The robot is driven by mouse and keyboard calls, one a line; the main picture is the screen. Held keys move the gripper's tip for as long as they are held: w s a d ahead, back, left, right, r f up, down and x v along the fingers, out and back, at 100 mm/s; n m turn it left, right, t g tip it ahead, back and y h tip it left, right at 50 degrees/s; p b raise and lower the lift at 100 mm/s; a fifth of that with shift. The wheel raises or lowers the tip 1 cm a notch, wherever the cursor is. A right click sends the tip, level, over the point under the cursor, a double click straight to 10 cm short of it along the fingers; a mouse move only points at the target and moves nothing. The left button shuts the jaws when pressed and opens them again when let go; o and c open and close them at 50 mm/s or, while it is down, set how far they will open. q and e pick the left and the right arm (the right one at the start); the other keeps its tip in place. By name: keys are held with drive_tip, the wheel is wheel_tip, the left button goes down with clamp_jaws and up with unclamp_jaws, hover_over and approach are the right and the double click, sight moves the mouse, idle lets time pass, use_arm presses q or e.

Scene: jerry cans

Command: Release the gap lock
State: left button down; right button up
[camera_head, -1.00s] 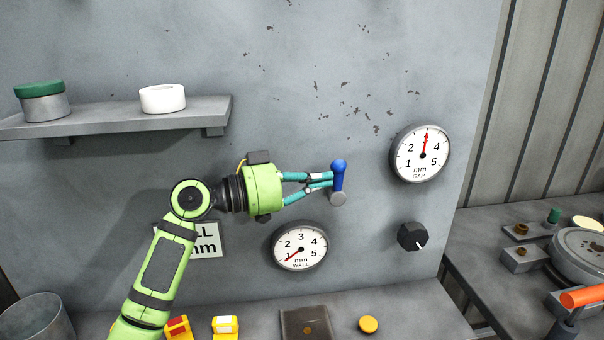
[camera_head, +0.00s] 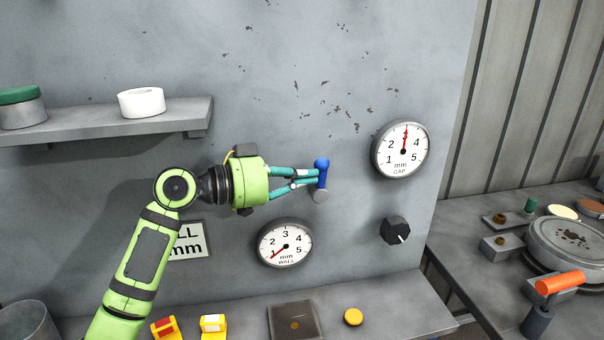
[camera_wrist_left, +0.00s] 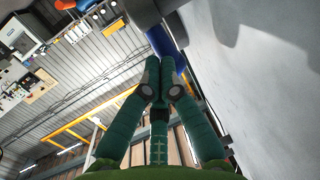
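A blue-handled lever (camera_head: 322,165) with a round grey pivot end sits on the grey wall panel, its handle upright above the pivot. My left gripper (camera_head: 316,176) is at the lever from the left, fingertips drawn together. In the left wrist view my fingertips (camera_wrist_left: 162,82) meet with the blue handle (camera_wrist_left: 181,62) right beyond them; they look to be against it rather than around it. The GAP gauge (camera_head: 401,158), right of the lever, has its red needle pointing nearly straight up, near 3. My right gripper is not in view.
The WALL gauge (camera_head: 284,246) is below the lever, its needle near 1. A black knob (camera_head: 396,231) is under the GAP gauge. A shelf (camera_head: 180,117) holds a white ring and a green-lidded tin.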

use_arm(q)
drive_tip(key=w+d+f+g+y+p, duration=0.1)
drive_tip(key=w+d+y+p, duration=0.1)
drive_tip(key=d, duration=0.6)
drive_tip(key=shift+f+m+y+p, duration=0.15)
drive_tip(key=shift+m+y+p, duration=0.25)
drive_tip(key=shift+p, duration=0.75)
drive_tip(key=shift+w+f, duration=0.1)
idle(0.4)
